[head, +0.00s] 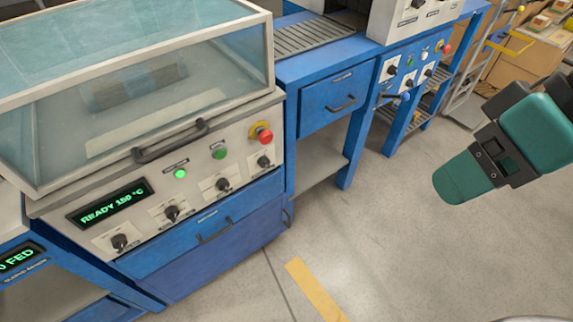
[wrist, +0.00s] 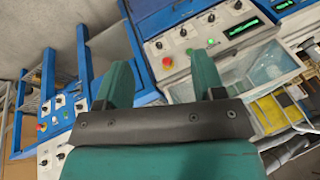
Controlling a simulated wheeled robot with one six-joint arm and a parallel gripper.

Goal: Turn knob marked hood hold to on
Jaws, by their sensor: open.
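A pale control panel (head: 195,185) on the hooded machine carries several black knobs in a slanting row. From left to right these include the far-left knob (head: 120,241), a second knob (head: 171,213), a third knob (head: 222,184) and the far-right knob (head: 264,162) below the red button. Their labels are too small to read, so I cannot tell which is marked hood hold. My gripper (head: 449,188) is over open floor, right of and well apart from the panel. In the wrist view my gripper (wrist: 162,78) is open and empty, with the panel (wrist: 199,36) beyond its fingers.
The clear hood (head: 150,85) with a dark handle (head: 172,141) sits above the panel. A red stop button (head: 265,135) and green lights are near the knobs. A second blue station (head: 410,75) with more knobs stands behind.

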